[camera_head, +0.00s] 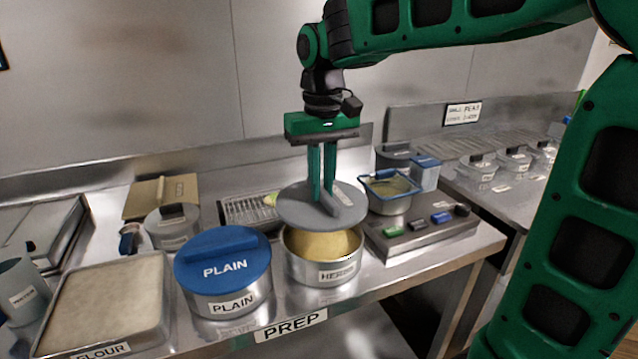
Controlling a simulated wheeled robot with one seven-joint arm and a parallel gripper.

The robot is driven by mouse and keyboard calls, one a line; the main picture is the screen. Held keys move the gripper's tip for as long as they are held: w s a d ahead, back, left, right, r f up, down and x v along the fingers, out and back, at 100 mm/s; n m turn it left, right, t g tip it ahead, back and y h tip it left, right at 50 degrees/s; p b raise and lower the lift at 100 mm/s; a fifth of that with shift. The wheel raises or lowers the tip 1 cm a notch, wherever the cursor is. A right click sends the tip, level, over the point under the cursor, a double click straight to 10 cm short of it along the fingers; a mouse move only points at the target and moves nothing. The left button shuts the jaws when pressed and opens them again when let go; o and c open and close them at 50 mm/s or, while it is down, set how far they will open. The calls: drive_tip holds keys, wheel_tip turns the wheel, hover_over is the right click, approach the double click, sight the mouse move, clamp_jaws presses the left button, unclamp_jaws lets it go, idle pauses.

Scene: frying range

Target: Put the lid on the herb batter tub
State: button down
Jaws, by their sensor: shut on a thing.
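The herb batter tub (322,278) is a round metal tub with a label reading HERBS or similar, and yellowish batter shows inside. It stands near the front edge of the prep counter. A grey round lid (295,212) with a raised bar handle hangs above the tub, tilted and set a little toward its back left. My gripper (326,192) points down and is shut on the lid's handle. The front part of the tub's opening shows under the lid; the back rim is hidden by it. Whether the lid touches the rim I cannot tell.
The plain tub (215,305) with its blue lid (222,258) stands close on the left. A flour tray (108,295) lies further left. A fryer-like unit (420,232) with a blue-rimmed basket (390,187) is on the right. A grater-like rack (248,209) lies behind.

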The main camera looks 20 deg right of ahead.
sight(323, 189)
drive_tip(key=shift+f, duration=0.1)
wheel_tip(323, 189, down, 6)
drive_tip(key=shift+f, duration=0.25)
idle(0.6)
drive_tip(key=shift+s+f, duration=0.1)
drive_tip(key=shift+f, duration=0.15)
idle(0.9)
drive_tip(key=c, duration=1.7)
unclamp_jaws()
drive_tip(key=shift+r, duration=0.1)
wheel_tip(323, 189, up, 11)
drive_tip(key=shift+d+f, duration=0.1)
drive_tip(key=shift+f, duration=0.1)
